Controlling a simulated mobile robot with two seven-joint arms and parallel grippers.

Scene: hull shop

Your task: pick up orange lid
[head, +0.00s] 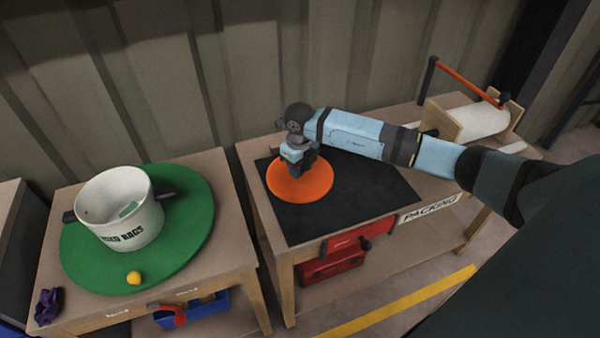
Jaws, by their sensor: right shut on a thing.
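The orange lid (312,187) is a flat round disc over the black mat (375,198) on the packing table. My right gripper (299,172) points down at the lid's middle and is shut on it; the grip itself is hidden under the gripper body. I cannot tell whether the lid touches the mat or is just above it. My left gripper is not in view.
On the left table, a white pot (128,228) with dark handles stands on a green round board (185,230), with a yellow ball (134,278) near its front. A paper roll (478,122) stands at the packing table's far right. The mat's right part is clear.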

